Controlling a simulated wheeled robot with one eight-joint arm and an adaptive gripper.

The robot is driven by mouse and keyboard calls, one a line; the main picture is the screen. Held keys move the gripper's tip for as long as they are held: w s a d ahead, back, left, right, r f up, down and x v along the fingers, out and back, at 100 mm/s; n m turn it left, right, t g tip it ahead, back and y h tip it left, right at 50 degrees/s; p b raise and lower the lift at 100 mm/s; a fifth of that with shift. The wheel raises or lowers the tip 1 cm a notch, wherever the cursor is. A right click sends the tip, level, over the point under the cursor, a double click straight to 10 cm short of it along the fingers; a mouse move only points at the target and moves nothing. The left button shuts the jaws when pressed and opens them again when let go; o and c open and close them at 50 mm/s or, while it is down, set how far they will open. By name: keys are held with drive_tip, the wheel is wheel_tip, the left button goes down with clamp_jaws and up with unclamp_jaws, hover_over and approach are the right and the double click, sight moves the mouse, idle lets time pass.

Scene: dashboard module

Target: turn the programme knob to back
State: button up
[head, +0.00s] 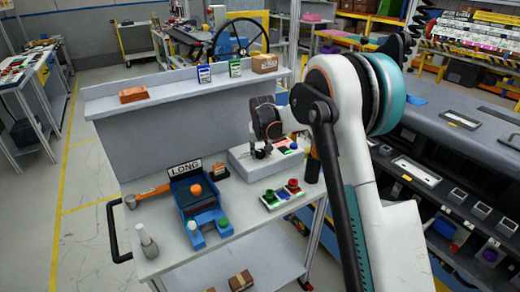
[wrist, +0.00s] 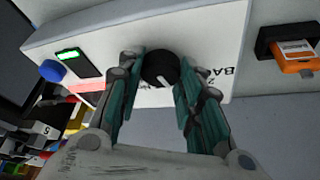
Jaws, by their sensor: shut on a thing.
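The programme knob (wrist: 160,65) is a round black knob with a white pointer mark, on the face of a white dashboard module (wrist: 100,32). The pointer mark faces the lower edge of the wrist view. To its right is printed lettering, partly cut off, of which "BA" is readable. My gripper (wrist: 161,78) has its two teal-padded fingers on either side of the knob and is shut on it. In the head view the module (head: 247,168) sits on the grey bench top, with my gripper (head: 262,150) above it. The knob is not clearly visible there.
A green-lit display (wrist: 68,54) and a blue button (wrist: 52,70) are on the module left of the knob. A dark holder with an orange piece (wrist: 296,62) is at right.

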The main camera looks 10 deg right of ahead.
drive_tip(key=n+y, duration=0.1)
drive_tip(key=n, duration=0.3)
drive_tip(key=shift+d+n+y+p, duration=0.15)
drive_tip(key=shift+n+y+p, duration=0.15)
drive_tip(key=shift+y+p, duration=0.1)
drive_tip(key=shift+n+g+y, duration=0.4)
drive_tip(key=shift+n+y, duration=0.3)
drive_tip(key=shift+n, duration=1.2)
drive_tip(key=o, duration=1)
drive_tip(key=shift+o, duration=0.2)
drive_tip(key=v, duration=1.2)
drive_tip(key=shift+d, duration=0.1)
